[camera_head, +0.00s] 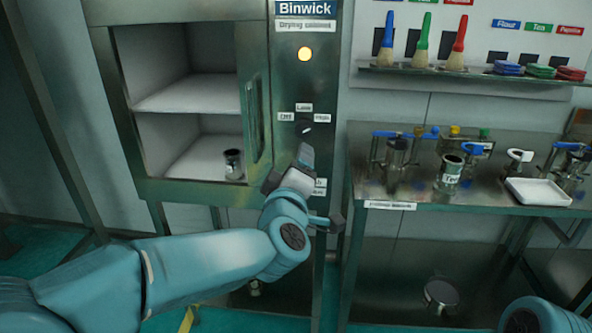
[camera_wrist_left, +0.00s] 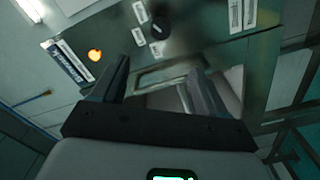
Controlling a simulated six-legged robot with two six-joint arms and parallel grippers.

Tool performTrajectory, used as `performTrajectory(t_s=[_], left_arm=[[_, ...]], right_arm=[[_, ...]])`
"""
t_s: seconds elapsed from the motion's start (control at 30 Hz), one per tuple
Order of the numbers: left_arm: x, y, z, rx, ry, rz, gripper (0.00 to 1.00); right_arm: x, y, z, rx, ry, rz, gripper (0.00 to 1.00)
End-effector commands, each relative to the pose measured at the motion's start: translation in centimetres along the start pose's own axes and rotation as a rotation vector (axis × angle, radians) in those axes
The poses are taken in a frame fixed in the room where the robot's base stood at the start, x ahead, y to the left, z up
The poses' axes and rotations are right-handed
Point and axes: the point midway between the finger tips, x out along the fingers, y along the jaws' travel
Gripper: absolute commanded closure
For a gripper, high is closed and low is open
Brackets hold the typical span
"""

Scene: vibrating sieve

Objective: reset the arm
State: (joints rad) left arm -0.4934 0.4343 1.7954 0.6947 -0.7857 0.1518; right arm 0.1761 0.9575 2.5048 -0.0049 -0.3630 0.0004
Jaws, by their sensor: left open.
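My left gripper (camera_head: 305,165) is in front of the drying cabinet's control panel (camera_head: 322,75), just below the dark knob (camera_head: 303,127). It holds nothing. In the left wrist view its two fingers (camera_wrist_left: 158,80) are spread apart with clear space between them, facing the panel. The knob (camera_wrist_left: 158,28) and the lit orange lamp (camera_wrist_left: 95,55) lie beyond the fingertips. Whether the fingers touch the panel cannot be told. Only a teal piece of my right arm shows at the lower right in the head view; its gripper is out of view.
The drying cabinet (camera_head: 195,190) is open, with a metal can (camera_head: 233,163) on its lower shelf. On the right, a metal bench (camera_head: 400,190) carries jars, clamps and a white tray (camera_head: 537,191). Brushes stand on the shelf (camera_head: 480,75) above.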

Motion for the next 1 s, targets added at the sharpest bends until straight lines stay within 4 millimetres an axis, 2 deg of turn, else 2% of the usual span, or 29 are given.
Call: performTrajectory(t_s=[0.33, 0.37, 0.43, 0.47, 0.57, 0.6, 0.67, 0.7, 0.77, 0.8, 0.87, 0.9, 0.97, 1.0], left_arm=[[0.3, -0.2, -0.5, 0.0, 0.005, -0.007, 0.26], [0.5, -0.5, -0.9, 0.001, 0.011, -0.017, 0.26], [1.5, -2.5, -2.1, 0.01, 0.025, -0.066, 0.26], [2.1, -3.9, -2.6, 0.017, 0.03, -0.099, 0.26], [2.9, -11.2, -2.8, 0.067, 0.007, -0.246, 0.26], [2.7, -14.7, -2.4, 0.098, -0.024, -0.309, 0.26], [1.6, -19.6, -1.3, 0.146, -0.089, -0.396, 0.26], [0.5, -22.8, -0.4, 0.176, -0.143, -0.45, 0.26], [-1.8, -27.1, 1.2, 0.217, -0.238, -0.527, 0.26], [-3.8, -29.8, 2.4, 0.241, -0.308, -0.576, 0.26], [-7.1, -33.2, 4.2, 0.271, -0.425, -0.639, 0.26], [-9.7, -35.1, 5.5, 0.287, -0.509, -0.677, 0.26], [-13.8, -37.5, 7.4, 0.303, -0.642, -0.725, 0.26], [-16.7, -38.5, 8.7, 0.311, -0.735, -0.747, 0.26]], right_arm=[[-0.2, -0.1, 0.0, 0.0, 0.0, 0.0, 0.13], [-0.5, -0.2, 0.0, 0.0, 0.0, 0.0, 0.13], [-1.5, -0.5, 0.0, 0.0, 0.0, 0.0, 0.13], [-2.0, -0.7, 0.0, 0.0, 0.0, 0.0, 0.13], [-3.8, -1.4, 0.1, 0.0, 0.0, 0.0, 0.13], [-4.5, -1.6, 0.1, 0.0, 0.0, 0.0, 0.13], [-5.5, -2.0, 0.1, 0.0, 0.0, 0.0, 0.13], [-6.0, -2.2, 0.1, 0.0, 0.0, 0.0, 0.13], [-6.8, -2.5, 0.1, 0.0, 0.0, 0.0, 0.13], [-7.3, -2.6, 0.1, 0.0, 0.0, 0.0, 0.13], [-8.0, -2.9, 0.2, 0.0, 0.0, 0.0, 0.13], [-8.5, -3.1, 0.2, 0.0, 0.0, 0.0, 0.13], [-9.1, -3.3, 0.2, 0.0, 0.0, 0.0, 0.13], [-9.4, -3.4, 0.2, 0.0, 0.0, 0.0, 0.13]])
